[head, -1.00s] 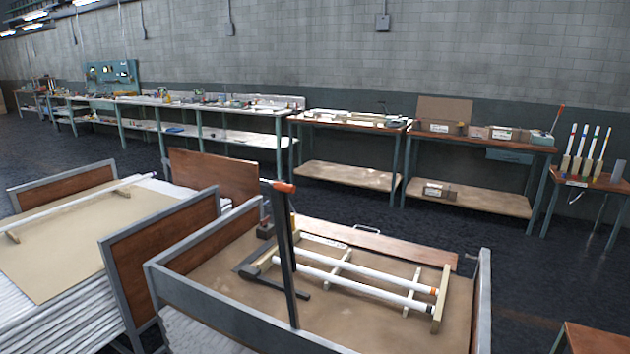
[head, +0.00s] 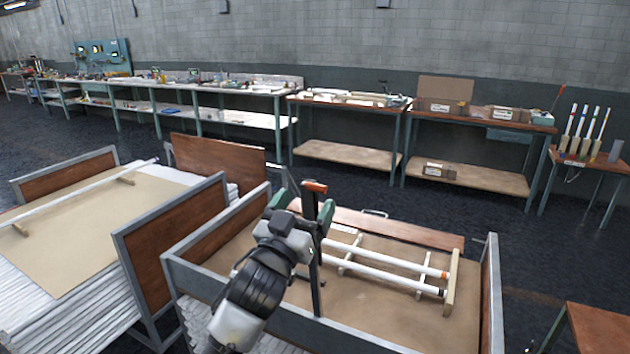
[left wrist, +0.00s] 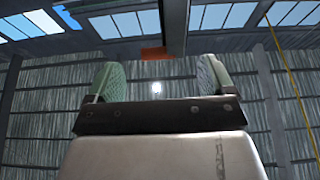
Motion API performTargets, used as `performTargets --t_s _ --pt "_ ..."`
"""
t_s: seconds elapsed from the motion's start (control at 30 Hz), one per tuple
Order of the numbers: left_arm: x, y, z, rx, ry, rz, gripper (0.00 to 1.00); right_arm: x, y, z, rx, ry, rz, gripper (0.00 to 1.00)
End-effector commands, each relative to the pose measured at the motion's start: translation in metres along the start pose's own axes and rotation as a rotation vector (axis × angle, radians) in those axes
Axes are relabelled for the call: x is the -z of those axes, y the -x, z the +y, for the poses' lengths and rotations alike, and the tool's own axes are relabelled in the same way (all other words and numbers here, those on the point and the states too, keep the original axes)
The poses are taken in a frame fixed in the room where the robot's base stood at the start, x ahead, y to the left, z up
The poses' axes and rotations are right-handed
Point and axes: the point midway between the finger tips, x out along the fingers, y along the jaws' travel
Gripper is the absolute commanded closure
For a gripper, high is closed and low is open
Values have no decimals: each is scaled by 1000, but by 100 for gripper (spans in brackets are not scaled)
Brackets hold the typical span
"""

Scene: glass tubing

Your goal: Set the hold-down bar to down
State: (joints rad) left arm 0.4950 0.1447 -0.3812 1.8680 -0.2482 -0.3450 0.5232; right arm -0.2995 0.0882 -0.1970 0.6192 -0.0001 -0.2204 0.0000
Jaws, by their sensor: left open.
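The hold-down bar (head: 313,205) is a dark bar with an orange end (head: 315,186), standing upright at the left part of the crate-like cart. My left gripper (head: 305,208) is open, with its green-padded fingers at the upper part of the bar in the head view. In the left wrist view, my left gripper (left wrist: 156,80) has its fingers apart, and the orange end (left wrist: 155,53) shows between them. I cannot tell whether the fingers touch the bar. My left forearm hides the bar's lower left surroundings. My right gripper is not in view.
White tubes (head: 375,259) lie on a wooden rack in the cart (head: 345,335), beside the bar. The cart's grey rim surrounds them. Another cart (head: 170,230) with a brown panel stands close on the left. Workbenches (head: 480,115) line the back wall.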

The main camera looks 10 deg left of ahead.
Motion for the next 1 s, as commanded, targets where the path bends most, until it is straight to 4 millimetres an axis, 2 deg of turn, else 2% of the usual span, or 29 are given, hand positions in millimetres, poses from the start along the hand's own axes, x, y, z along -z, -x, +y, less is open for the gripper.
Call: performTargets --t_s 0.1,0.3,0.67,1.0 --pt "2 -23 0 -1 1 -1 16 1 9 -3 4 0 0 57" --pt "0 -44 0 0 0 -1 16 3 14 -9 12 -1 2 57" --pt "-1 -48 0 -1 0 -1 16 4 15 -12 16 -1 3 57" --pt "-1 -47 1 -2 2 -1 68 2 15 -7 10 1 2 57"
